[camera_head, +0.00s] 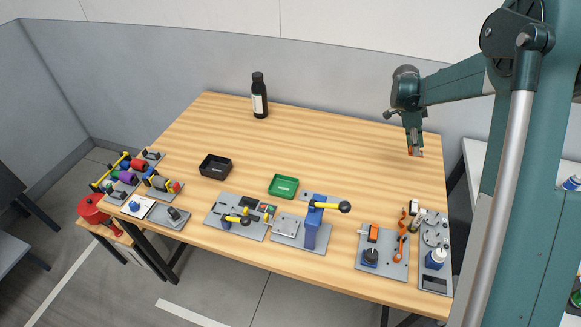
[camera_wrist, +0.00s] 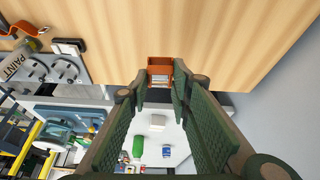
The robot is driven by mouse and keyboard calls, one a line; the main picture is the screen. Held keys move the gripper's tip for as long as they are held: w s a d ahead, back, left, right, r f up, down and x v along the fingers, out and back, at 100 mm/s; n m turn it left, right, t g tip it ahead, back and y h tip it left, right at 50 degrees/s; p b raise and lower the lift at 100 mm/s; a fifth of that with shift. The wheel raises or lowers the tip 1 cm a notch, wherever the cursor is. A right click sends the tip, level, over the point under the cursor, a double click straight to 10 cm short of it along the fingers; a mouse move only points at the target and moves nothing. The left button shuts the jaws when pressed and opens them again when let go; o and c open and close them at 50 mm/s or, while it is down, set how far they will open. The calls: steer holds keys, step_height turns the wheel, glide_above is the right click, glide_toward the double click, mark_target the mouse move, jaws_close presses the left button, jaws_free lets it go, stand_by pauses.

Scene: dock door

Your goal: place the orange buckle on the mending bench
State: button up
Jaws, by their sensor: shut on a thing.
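The orange buckle (camera_head: 416,154) is a small orange piece at the tips of my gripper (camera_head: 414,148). In the wrist view, the orange buckle (camera_wrist: 159,62) sits between the two fingertips (camera_wrist: 158,90), which are shut on it and hide part of it. A large wooden-topped bench (camera_head: 320,150) fills the middle of the head view; I take it to be the mending bench. My gripper points down above its far right part. I cannot tell the exact gap between the buckle and the wood.
A green tray (camera_head: 284,186), a black tray (camera_head: 216,166) and several grey tool fixtures (camera_head: 383,255) line the bench's front. A dark bottle (camera_head: 259,97) stands at the back. The wood around the middle is clear. A white surface (camera_head: 480,165) lies beyond the right edge.

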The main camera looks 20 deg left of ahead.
steer(key=s+a, duration=0.2)
steer(key=a, duration=1.5)
glide_above(246, 180)
steer(key=a, duration=0.2)
steer(key=shift+s+d+r+m, duration=0.1)
steer(key=shift+d+m, duration=0.05)
steer(key=shift+m, duration=0.15)
steer(key=shift+f, duration=3.1)
steer(key=shift+f, duration=1.9)
